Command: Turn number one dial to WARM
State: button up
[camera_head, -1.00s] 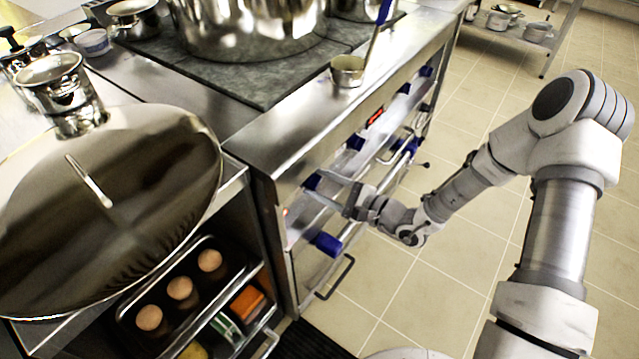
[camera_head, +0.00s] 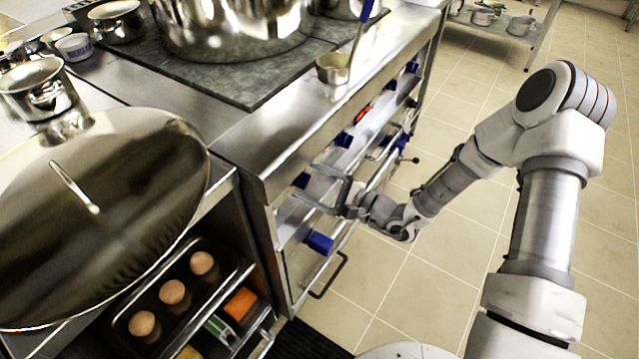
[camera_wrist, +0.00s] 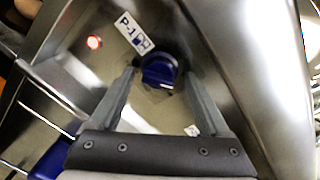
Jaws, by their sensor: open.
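The number one dial is a dark blue knob (camera_wrist: 160,72) on the steel stove front, beside a white label (camera_wrist: 133,32) marked P-1. The same dial (camera_head: 302,180) shows in the head view, nearest of a row of blue knobs. My gripper (camera_wrist: 160,76) is open, with one finger on each side of the dial in the wrist view. I cannot tell whether the fingers touch it. In the head view my gripper (camera_head: 306,182) points at the stove front. The dial's setting marks, including WARM, are not readable.
A red light (camera_wrist: 95,42) glows beside the label. The tiled floor at right is clear.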

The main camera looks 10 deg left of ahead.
jog(key=p+v, duration=0.3)
jog(key=v, duration=1.4)
jog(key=shift+d, duration=0.2)
jog(key=shift+s+r, duration=0.1)
jog(key=s+r+n+g+h, duration=0.75)
jog(key=s+r+n, duration=0.2)
jog(key=r, duration=0.25)
jog(key=s+d+r+n+t+h, duration=0.35)
jog(key=d+r+t+h, duration=0.5)
jog(key=r, duration=0.45)
notch_tip(320, 180, up, 19)
jog(key=d+g+p, duration=0.1)
jog(key=d+p, duration=0.1)
jog(key=p, duration=1.6)
jog(key=shift+s, duration=0.35)
jog(key=shift+f, duration=0.1)
